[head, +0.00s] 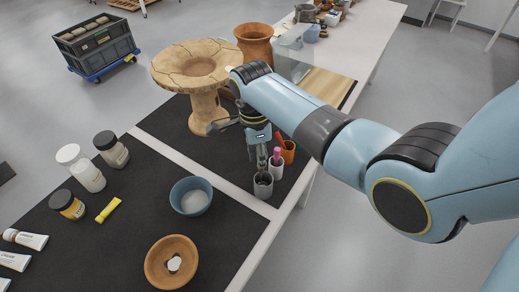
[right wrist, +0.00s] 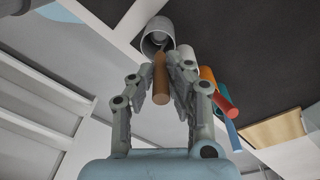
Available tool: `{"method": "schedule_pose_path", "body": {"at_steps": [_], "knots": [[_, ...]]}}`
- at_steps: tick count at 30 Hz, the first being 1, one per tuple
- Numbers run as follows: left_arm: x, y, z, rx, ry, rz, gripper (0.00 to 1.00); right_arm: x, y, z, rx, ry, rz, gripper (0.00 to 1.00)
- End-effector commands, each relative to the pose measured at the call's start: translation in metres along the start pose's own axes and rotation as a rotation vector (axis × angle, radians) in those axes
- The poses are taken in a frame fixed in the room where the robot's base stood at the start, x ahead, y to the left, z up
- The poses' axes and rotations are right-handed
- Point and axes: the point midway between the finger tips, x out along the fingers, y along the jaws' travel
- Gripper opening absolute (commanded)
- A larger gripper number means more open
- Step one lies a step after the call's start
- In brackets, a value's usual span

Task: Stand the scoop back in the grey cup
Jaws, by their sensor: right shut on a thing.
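The grey cup (head: 263,187) stands on the dark mat near the table's right edge. My right gripper (head: 261,160) is directly above it, pointing down. In the right wrist view the gripper (right wrist: 166,85) is shut on the brown wooden handle of the scoop (right wrist: 161,90). The scoop's far end reaches to the mouth of the grey cup (right wrist: 152,28), with something pale showing inside the opening. I cannot tell how deep the scoop sits or whether it touches the cup. In the head view the gripper mostly hides the scoop. My left gripper is not in view.
A blue bowl (head: 191,196) and a terracotta bowl (head: 171,262) lie to the left. A clay stand (head: 204,108) rises behind. Jars (head: 88,175) stand at far left.

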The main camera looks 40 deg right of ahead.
Motion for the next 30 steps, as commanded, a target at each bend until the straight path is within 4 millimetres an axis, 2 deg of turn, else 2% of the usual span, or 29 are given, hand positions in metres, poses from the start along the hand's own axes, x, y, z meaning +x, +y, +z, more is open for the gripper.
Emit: {"method": "schedule_pose_path", "body": {"at_steps": [5,6,12,20,23,26,30], "knots": [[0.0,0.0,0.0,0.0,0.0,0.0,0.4,0.0,0.0,0.0,0.0,0.0,0.0,0.0],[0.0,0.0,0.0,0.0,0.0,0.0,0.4,0.0,0.0,0.0,0.0,0.0,0.0,0.15],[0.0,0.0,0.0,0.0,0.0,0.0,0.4,0.0,0.0,0.0,0.0,0.0,0.0,0.41],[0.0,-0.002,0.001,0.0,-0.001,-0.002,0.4,-0.001,0.0,0.0,0.0,0.0,-0.001,0.41],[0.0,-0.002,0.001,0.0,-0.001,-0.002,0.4,-0.007,-0.001,0.0,0.0,-0.001,-0.002,0.41],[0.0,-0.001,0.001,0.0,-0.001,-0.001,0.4,-0.022,-0.001,0.001,0.0,-0.002,-0.005,0.41],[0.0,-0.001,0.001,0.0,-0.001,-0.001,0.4,-0.054,-0.002,0.001,0.0,-0.002,-0.005,0.41]]}}
